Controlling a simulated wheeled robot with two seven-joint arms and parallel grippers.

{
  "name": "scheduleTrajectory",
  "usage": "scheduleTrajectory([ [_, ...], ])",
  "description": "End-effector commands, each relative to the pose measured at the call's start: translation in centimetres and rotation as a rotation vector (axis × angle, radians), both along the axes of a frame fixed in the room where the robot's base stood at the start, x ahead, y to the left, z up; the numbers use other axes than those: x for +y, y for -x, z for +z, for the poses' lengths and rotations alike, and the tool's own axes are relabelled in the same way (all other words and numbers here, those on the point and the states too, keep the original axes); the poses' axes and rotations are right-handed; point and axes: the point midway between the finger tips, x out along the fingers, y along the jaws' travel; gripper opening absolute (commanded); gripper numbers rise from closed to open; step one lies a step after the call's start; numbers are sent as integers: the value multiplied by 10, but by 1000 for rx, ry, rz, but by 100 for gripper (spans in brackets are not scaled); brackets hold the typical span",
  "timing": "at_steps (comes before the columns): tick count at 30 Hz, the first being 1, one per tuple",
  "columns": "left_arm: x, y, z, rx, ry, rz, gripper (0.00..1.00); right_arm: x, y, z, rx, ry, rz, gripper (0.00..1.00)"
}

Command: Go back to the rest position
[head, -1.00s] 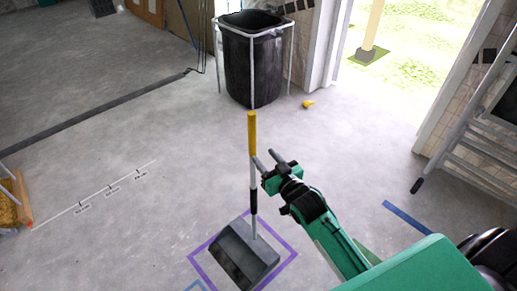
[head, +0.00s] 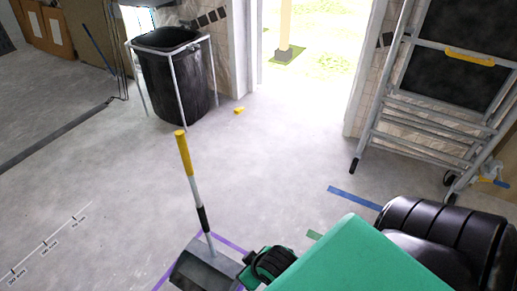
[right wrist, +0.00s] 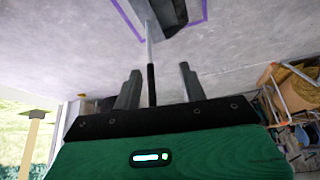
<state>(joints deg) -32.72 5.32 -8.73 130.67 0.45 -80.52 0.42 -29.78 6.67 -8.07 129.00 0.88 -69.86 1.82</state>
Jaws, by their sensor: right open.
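A long-handled dustpan stands on the floor inside a purple taped outline. Its dark pan (head: 205,270) is at the bottom of the head view, and its handle (head: 195,187) rises upright with a yellow top. My right arm comes in from the lower right; its wrist is beside the pan in the head view, with the fingers not clearly visible. In the right wrist view my right gripper (right wrist: 160,85) has its two fingers apart. The dustpan's handle (right wrist: 150,52) shows between them, not gripped; its depth is unclear. My left gripper is out of view.
A black bin (head: 178,85) in a white frame stands at the back. A small yellow object (head: 239,110) lies near the open doorway. A metal rack (head: 425,105) stands at the right. Blue tape (head: 355,198) marks the floor, which is mostly clear.

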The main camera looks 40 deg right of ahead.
Motion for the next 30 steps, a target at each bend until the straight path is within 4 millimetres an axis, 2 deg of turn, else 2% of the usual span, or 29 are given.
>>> scheduleTrajectory([
  [1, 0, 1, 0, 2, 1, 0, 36, 3, 17, -4, 61, 4, 5, 42],
  [3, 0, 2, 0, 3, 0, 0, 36, 4, 35, -8, 131, 12, 12, 42],
  [7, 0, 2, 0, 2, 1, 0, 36, 6, 51, -11, 192, 18, 19, 42],
  [23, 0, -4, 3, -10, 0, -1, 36, 5, 52, -11, 199, 20, 20, 42],
  [27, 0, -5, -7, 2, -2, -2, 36, 6, 50, -19, 208, 22, 21, 42],
  [30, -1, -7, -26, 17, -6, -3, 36, 6, 47, -39, 223, 26, 22, 42],
])
